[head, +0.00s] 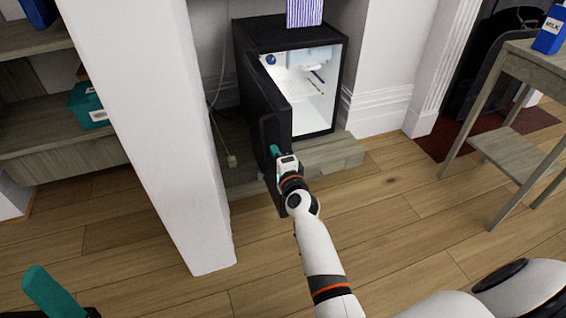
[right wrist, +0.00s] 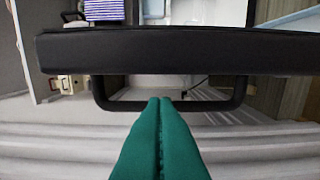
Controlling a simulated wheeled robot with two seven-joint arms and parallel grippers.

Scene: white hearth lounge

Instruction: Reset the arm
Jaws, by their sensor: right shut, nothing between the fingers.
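My right arm reaches forward in the head view to the open black door (head: 268,130) of a small fridge (head: 262,38). My right gripper (head: 276,152) has teal fingers pressed together with nothing between them, close to the door's edge. In the right wrist view the shut fingertips (right wrist: 160,101) overlap the black bar handle (right wrist: 243,95) of the door; I cannot tell whether they touch it. The door's edge (right wrist: 180,50) runs across that view. A teal finger of my left gripper (head: 50,293) shows at the bottom left of the head view; its opening cannot be judged.
A white pillar (head: 150,130) stands left of the fridge, beside a shelf (head: 60,145) holding a teal box (head: 88,106). A purple-striped item (head: 304,12) is on the fridge. A wooden side table (head: 515,150) with a blue milk carton (head: 550,30) is at right. Wooden floor between is clear.

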